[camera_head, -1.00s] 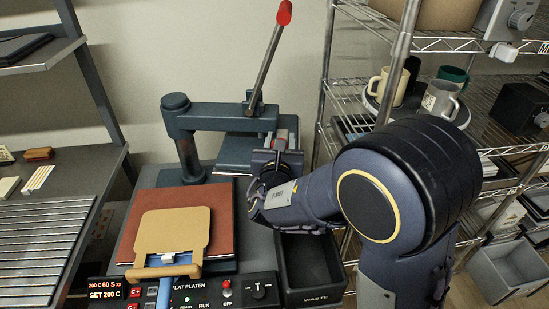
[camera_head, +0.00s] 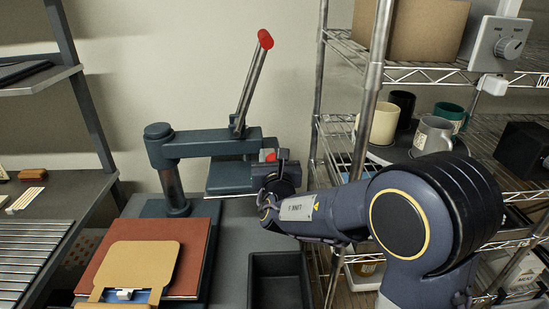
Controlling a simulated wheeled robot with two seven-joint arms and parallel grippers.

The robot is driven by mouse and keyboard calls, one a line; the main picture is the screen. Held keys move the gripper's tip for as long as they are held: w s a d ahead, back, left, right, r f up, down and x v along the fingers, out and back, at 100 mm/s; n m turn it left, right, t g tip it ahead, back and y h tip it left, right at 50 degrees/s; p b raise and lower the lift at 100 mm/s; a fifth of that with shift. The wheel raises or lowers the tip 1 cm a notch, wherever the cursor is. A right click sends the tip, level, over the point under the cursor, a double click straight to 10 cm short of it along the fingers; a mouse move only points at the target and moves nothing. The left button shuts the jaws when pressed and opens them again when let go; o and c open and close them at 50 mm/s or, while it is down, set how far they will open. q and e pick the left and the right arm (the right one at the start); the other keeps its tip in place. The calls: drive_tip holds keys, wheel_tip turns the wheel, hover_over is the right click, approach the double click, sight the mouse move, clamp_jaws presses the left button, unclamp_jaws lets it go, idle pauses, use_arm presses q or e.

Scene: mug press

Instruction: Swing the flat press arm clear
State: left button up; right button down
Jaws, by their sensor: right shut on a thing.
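The press arm (camera_head: 212,143) reaches right from its dark post (camera_head: 158,131), with a long lever (camera_head: 252,85) tipped by a red knob standing up from it. The flat platen (camera_head: 228,178) hangs under the arm, off to the back right of the brown base pad (camera_head: 192,240). My right gripper (camera_head: 276,182) is at the arm's free end, shut on a handle there with a red part (camera_head: 269,155). The fingers largely hide the grip. My left gripper is not in view.
A tan board (camera_head: 140,266) lies on the base pad. A black bin (camera_head: 279,262) stands in front of my right gripper. A wire shelf (camera_head: 420,74) with several mugs is at right, beside my right arm. A rack stands at left. The wall is behind the press.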

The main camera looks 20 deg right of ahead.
drive_tip(key=c, duration=1.3)
unclamp_jaws()
drive_tip(key=shift+a, duration=0.5)
drive_tip(key=o, duration=0.4)
drive_tip(key=shift+w+a, duration=0.15)
drive_tip(key=shift+d, duration=0.2)
drive_tip(key=v, duration=0.8)
drive_tip(key=shift+w+d, duration=0.1)
